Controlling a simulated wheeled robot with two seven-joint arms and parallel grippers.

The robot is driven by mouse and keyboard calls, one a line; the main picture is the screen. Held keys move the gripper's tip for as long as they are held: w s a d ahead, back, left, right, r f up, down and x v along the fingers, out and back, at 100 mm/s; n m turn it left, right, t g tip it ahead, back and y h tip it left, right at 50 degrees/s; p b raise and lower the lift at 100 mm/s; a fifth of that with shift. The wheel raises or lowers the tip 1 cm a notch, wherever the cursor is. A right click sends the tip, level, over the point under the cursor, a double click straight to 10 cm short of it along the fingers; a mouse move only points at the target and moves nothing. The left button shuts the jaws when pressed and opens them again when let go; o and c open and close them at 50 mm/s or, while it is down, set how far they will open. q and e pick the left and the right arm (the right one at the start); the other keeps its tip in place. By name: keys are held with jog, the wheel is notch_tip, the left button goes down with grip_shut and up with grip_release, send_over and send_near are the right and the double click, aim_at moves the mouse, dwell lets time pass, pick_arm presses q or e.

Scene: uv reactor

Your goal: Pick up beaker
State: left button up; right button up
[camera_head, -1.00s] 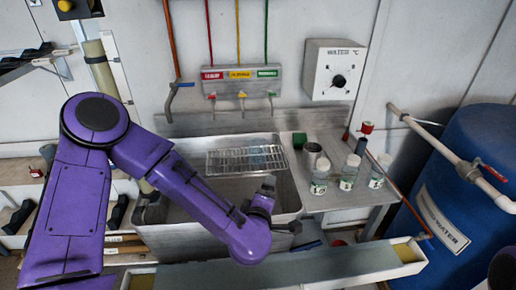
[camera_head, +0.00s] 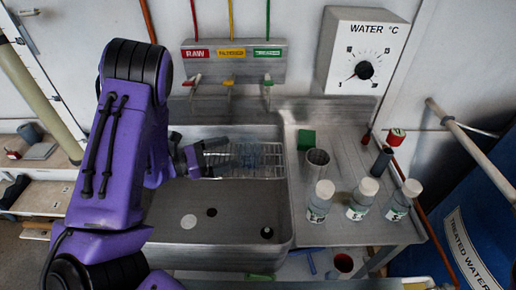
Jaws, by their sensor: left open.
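A clear, faintly bluish glass shape that looks like the beaker (camera_head: 250,156) is on the wire rack in the sink; its outline is hard to make out against the wires. My left gripper (camera_head: 216,158) is open at the left end of the rack, a little left of the glass, pointing right toward it. I cannot tell how high it is above the rack. My left forearm stands large at the left and covers the sink's left edge. My right gripper is not in view.
The wire rack (camera_head: 272,171) spans the back of the steel sink (camera_head: 240,215). On the right counter stand a metal cup (camera_head: 316,170), a green block (camera_head: 306,139), a dark cylinder (camera_head: 382,162) and capped bottles (camera_head: 361,203). Taps (camera_head: 229,84) hang above the sink.

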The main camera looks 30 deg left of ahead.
aim_at(254, 146)
pick_arm(q)
jog(key=p+x, duration=0.2)
jog(key=x, duration=0.6)
jog(key=shift+d+r, duration=0.15)
jog(key=shift+d, duration=0.1)
jog(key=shift+w+d, duration=0.25)
jog(key=shift+d, duration=0.05)
jog(key=c, duration=1.1)
